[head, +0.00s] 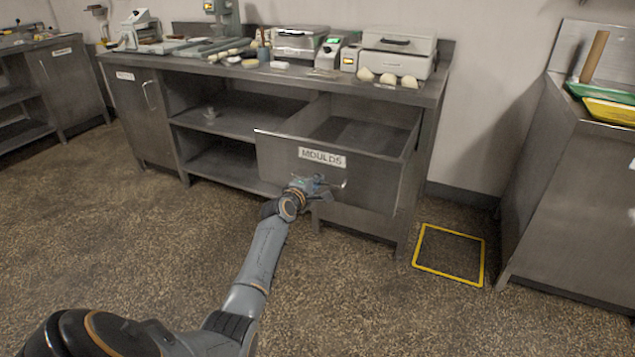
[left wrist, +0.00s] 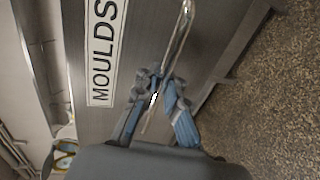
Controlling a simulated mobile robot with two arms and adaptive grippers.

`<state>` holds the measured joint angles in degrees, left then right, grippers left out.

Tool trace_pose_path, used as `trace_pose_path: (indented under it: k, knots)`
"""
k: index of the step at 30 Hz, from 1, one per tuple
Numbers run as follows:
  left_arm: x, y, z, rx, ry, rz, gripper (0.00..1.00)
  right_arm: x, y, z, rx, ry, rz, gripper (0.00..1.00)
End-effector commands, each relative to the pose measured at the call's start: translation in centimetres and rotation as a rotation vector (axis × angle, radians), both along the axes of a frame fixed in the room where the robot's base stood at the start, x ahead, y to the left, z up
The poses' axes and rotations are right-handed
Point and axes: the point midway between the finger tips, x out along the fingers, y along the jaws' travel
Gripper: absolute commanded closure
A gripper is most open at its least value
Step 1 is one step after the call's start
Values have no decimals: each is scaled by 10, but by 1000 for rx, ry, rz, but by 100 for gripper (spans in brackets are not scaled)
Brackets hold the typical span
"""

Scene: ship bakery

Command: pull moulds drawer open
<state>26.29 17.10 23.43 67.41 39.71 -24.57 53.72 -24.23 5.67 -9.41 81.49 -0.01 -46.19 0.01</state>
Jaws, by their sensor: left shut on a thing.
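The moulds drawer (head: 268,155) is a grey metal drawer under the right part of the workbench. It stands pulled out, and its open top shows a bare, dark inside. Its white label reads MOULDS, and the label also shows in the left wrist view (left wrist: 103,50). The drawer's bar handle (head: 341,186) runs across the front below the label; it shows in the left wrist view (left wrist: 183,25) too. My left gripper (head: 316,186) is at the handle, its fingers (left wrist: 157,92) shut around the bar. My right gripper is in neither view.
The metal workbench (head: 265,80) carries several dough pieces, a scale and boxes. Open shelves (head: 235,121) lie left of the drawer. A yellow floor frame (head: 449,274) and another metal unit (head: 575,190) are to the right. The floor in front is clear.

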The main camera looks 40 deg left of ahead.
Motion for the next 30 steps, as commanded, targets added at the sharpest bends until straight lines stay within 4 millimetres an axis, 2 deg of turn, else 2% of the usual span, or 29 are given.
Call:
trace_pose_path:
  k: [6,9,11,23,26,30]
  knots:
    - [1,0,1,0,-2,-1,100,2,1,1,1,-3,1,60]
    - [0,0,1,0,-2,-1,76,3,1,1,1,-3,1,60]
    - [0,0,1,0,-2,0,68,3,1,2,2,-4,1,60]
    - [-4,-2,1,-1,-1,-2,68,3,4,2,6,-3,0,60]
    - [-14,-4,3,-1,-2,-2,68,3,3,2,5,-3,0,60]
    - [-36,-9,7,1,-1,0,68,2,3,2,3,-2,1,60]
